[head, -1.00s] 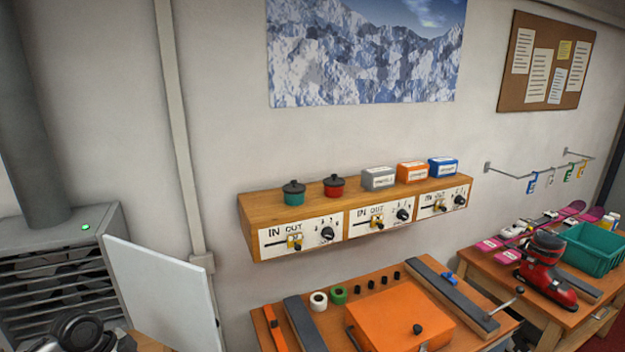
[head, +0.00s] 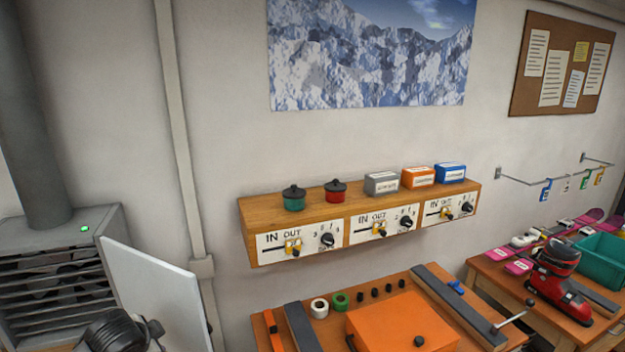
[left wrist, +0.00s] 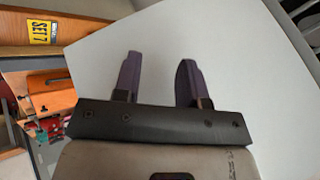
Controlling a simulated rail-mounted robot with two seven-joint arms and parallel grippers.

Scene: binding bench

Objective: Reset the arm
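My left gripper (left wrist: 158,80) shows in the left wrist view. Its two dark purple fingers stand apart with nothing between them. A plain white panel (left wrist: 235,60) fills the view behind the fingers; I cannot tell how far away it is. In the head view, a dark rounded part of what looks like my left arm shows at the bottom left, in front of a white panel (head: 150,290). The fingers cannot be made out there. My right gripper is in neither view.
A wooden shelf box (head: 360,205) with IN/OUT sliders and dials hangs on the wall, with pots and small boxes on top. Below is a bench with an orange plate (head: 400,328). A red boot (head: 560,282) and teal crate (head: 605,258) are at right. A grey slatted unit (head: 60,265) is at left.

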